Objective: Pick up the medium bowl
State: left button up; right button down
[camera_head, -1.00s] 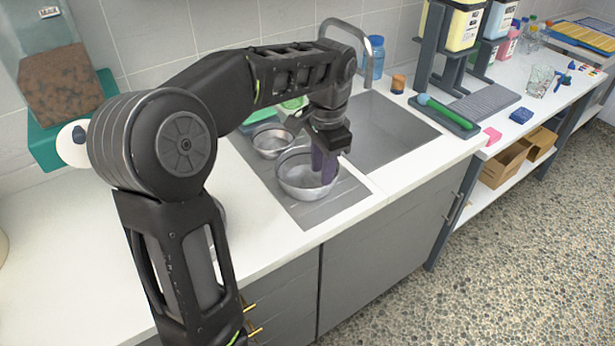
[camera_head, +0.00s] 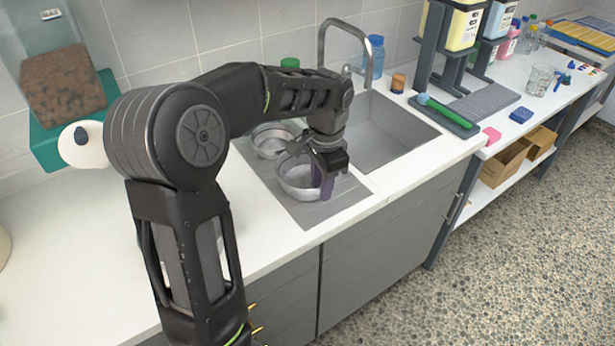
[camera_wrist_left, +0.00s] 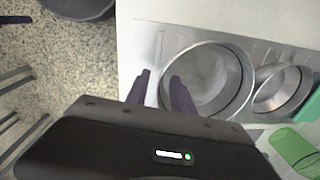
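Two round steel bowls stand on the steel drainboard left of the sink. The front one (camera_head: 293,187) looks larger than the rear one (camera_head: 268,150); I cannot tell for sure which counts as medium. My left gripper (camera_head: 322,186) is over the front bowl's right side, partly hiding it. In the left wrist view, the gripper (camera_wrist_left: 161,78) is open, its purple fingers apart on either side of the near rim of the larger bowl (camera_wrist_left: 212,75). The smaller bowl (camera_wrist_left: 270,92) is beyond it. I see no clear contact. My right gripper is not in view.
The sink basin (camera_head: 385,130) and its tall faucet (camera_head: 322,45) are right of and behind the bowls. The white counter (camera_head: 70,250) at left is largely clear.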

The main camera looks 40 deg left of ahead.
pick_arm(q)
grip_shut()
dwell(0.3)
dwell(1.2)
